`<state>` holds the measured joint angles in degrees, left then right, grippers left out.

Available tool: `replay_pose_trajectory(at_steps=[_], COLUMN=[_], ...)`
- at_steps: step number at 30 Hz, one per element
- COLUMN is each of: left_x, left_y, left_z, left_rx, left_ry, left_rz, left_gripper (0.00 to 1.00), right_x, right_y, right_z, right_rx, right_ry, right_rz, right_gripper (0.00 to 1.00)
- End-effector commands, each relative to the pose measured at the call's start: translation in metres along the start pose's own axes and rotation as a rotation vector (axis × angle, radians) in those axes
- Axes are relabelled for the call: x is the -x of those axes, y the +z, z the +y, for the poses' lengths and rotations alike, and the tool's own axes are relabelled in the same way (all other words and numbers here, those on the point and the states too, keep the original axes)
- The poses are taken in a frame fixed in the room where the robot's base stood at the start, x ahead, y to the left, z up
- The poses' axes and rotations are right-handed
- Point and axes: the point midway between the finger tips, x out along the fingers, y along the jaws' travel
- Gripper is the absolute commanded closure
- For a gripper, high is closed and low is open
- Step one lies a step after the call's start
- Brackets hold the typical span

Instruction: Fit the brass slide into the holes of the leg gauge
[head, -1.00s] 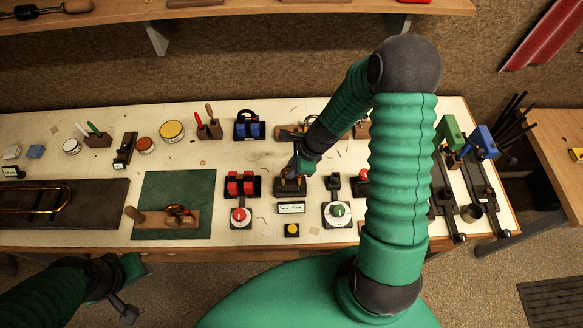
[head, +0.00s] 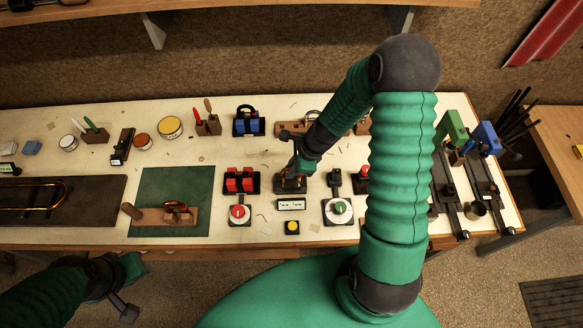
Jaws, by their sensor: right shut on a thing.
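My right gripper (head: 297,166) points down over a small dark block with brass-coloured parts (head: 290,184), which I take to be the leg gauge. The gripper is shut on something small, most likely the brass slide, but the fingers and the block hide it. I cannot tell whether its legs are in the holes. My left gripper (head: 128,285) hangs at the lower left, off the bench's front edge and away from the gauge.
A small display (head: 291,205) and a yellow button (head: 292,227) stand in front of the gauge. A red-padded fixture (head: 241,181) is close on its left, a green-knobbed dial (head: 340,208) on its right.

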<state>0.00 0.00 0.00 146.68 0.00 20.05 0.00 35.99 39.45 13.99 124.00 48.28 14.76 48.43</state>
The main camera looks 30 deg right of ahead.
Motion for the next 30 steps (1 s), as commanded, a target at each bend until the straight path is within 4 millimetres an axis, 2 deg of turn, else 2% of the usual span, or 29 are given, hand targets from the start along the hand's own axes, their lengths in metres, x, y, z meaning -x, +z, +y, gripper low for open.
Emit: replay_pose_trajectory(at_steps=[9,10,15,25,28,30], left_x=[-0.008,-0.007,-0.007,-0.006,-0.005,-0.004], left_y=[0.002,0.002,0.002,0.002,0.001,0.001], left_z=[0.000,0.000,0.000,0.000,0.000,0.000], left_rx=[0.000,0.000,0.000,0.000,0.000,0.000], left_ry=[0.000,0.000,0.000,0.000,0.000,0.000], left_rz=[0.000,0.000,0.000,0.000,0.000,0.000], left_gripper=[0.64,0.64,0.64,0.64,0.64,0.64], right_x=[-0.009,-0.008,-0.007,-0.005,0.006,0.021], right_y=[-0.003,-0.003,-0.003,-0.003,-0.003,-0.002], right_z=[0.001,0.001,0.001,0.000,-0.001,-0.001], right_rx=[0.000,0.000,0.000,0.000,0.001,0.003], right_ry=[0.000,-0.001,0.000,-0.001,-0.004,-0.005], right_rz=[0.000,0.000,0.000,0.000,0.002,0.002], right_gripper=[1.00,0.84,0.61,0.61,0.61,0.61])
